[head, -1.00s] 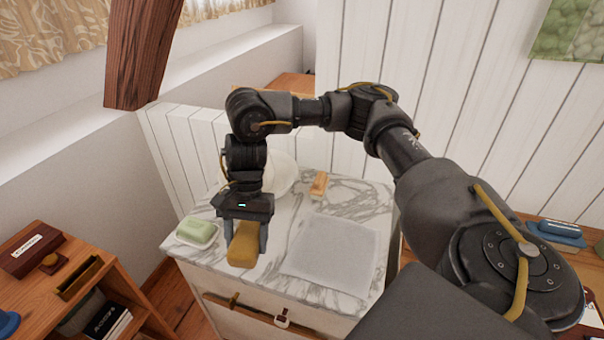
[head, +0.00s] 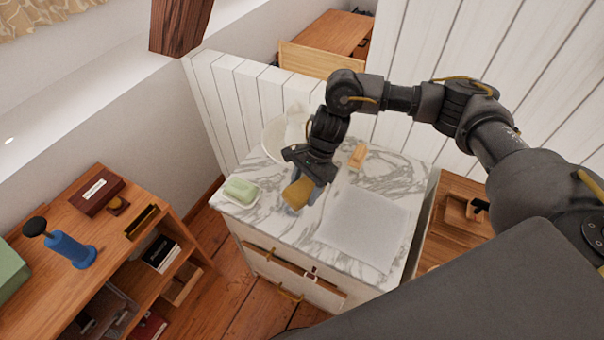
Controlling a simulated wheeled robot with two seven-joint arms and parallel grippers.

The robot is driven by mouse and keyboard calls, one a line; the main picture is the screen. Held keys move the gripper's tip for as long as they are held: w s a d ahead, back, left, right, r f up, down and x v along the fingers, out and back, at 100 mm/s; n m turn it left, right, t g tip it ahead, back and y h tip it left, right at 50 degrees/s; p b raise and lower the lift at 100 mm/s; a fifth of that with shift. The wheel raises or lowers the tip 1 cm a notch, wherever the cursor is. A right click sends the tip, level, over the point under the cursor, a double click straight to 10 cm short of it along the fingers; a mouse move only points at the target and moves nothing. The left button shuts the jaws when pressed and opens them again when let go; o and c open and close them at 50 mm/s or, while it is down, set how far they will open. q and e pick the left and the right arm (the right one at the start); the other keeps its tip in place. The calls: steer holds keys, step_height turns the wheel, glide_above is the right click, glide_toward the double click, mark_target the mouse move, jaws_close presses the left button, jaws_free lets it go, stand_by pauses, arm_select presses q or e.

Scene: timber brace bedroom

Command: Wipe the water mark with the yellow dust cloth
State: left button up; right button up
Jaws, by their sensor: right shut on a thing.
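The yellow dust cloth (head: 298,193) is a folded mustard block, held tilted at the marble top near its front edge. My right gripper (head: 306,190) is shut on it, pointing down. I cannot tell whether the cloth touches the marble. The marble washstand top (head: 395,178) has grey veins, and I cannot pick out the water mark among them. My left gripper is out of view.
On the marble are a green soap on a dish (head: 240,190), a white basin (head: 274,134) partly behind my arm, a wooden brush (head: 358,156) and a pale flat cloth (head: 365,226). A wooden shelf unit (head: 72,198) stands at the left, with floor between.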

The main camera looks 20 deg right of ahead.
steer(key=m+p, duration=0.2)
steer(key=p, duration=0.1)
steer(key=s+a+m+t+p, duration=0.1)
steer(key=p, duration=0.3)
steer(key=shift+f+m, duration=0.15)
steer(key=shift+m, duration=0.25)
steer(key=shift+s+f+m+t+p, duration=0.1)
steer(key=shift+f+m+t+p, duration=0.2)
steer(key=shift+f+t+p, duration=0.15)
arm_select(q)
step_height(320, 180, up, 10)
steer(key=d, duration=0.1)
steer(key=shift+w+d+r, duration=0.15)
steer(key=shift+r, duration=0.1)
arm_select(e)
steer(key=shift+f, duration=0.1)
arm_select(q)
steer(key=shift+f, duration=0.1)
arm_select(e)
steer(key=shift+f, duration=0.1)
